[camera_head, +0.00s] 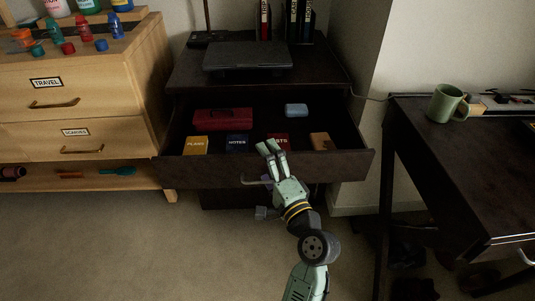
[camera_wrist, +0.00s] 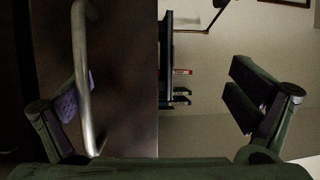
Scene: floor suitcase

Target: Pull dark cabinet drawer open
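The dark cabinet drawer (camera_head: 325,166) stands pulled out, with its inside and contents visible from above. Its curved metal handle (camera_head: 252,181) is on the front face. In the wrist view the handle (camera_wrist: 84,90) runs as an upright bar at left. My gripper (camera_head: 270,167) is at the middle of the drawer front. In the wrist view my gripper (camera_wrist: 165,88) is open, its fingers wide apart. The left finger's purple pad overlaps the handle and seems partly behind it; contact is not clear. The right finger is past the drawer's edge and holds nothing.
Inside the drawer are a red case (camera_head: 222,121), a light blue box (camera_head: 296,110) and several small labelled books. A wooden cabinet (camera_head: 95,100) stands at left. A dark desk (camera_head: 460,165) with a green mug (camera_head: 444,103) is at right. Carpet in front is clear.

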